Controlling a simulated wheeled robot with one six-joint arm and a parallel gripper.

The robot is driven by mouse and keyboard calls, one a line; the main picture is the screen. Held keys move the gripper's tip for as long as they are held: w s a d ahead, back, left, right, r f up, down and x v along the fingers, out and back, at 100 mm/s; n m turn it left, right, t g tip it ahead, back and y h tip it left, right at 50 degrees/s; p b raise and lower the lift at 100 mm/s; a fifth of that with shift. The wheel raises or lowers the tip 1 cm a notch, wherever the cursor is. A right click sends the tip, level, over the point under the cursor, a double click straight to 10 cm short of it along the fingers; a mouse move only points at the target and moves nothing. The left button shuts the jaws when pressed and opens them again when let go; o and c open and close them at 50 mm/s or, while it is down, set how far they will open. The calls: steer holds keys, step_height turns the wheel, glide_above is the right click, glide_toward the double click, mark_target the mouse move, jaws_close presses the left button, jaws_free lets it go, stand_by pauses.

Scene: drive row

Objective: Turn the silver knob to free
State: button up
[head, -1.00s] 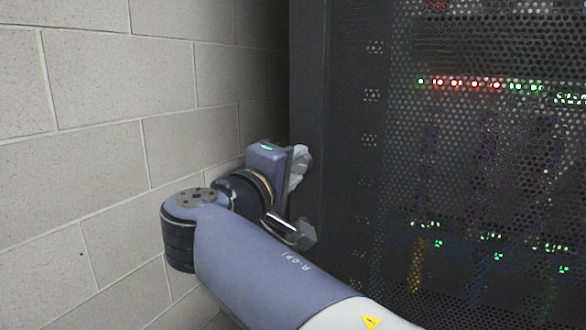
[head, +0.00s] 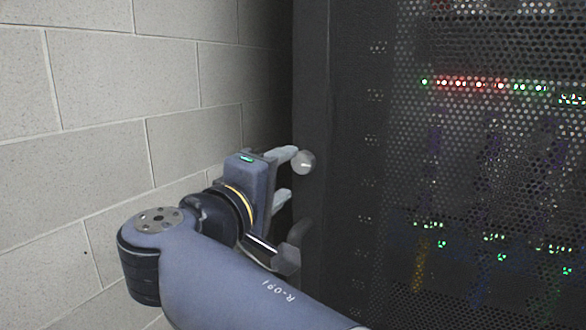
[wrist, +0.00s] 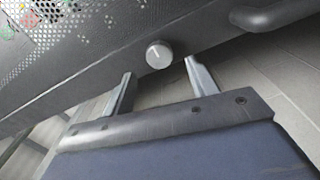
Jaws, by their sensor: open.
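The silver knob (head: 303,162) is a small round knob on the dark frame at the left edge of the rack door. It also shows in the wrist view (wrist: 159,55), with a pale line across its face. My gripper (head: 291,172) is open and empty, left of the knob in the head view. In the wrist view its two fingers (wrist: 158,75) are spread, with the knob just beyond the gap between their tips. No contact with the knob shows.
A perforated rack door (head: 470,190) with red and green lights behind it fills the right side. A pale block wall (head: 90,110) stands close on the left. A dark handle bar (wrist: 278,14) shows at the top right of the wrist view.

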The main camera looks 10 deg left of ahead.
mark_target(300, 164)
steer(key=v, duration=0.6)
steer(key=shift+w+d, duration=0.1)
steer(key=shift+w, duration=0.05)
steer(key=x, duration=1)
steer(key=shift+w+d+r, duration=0.1)
steer(key=shift+w, duration=0.2)
steer(key=shift+s, duration=0.1)
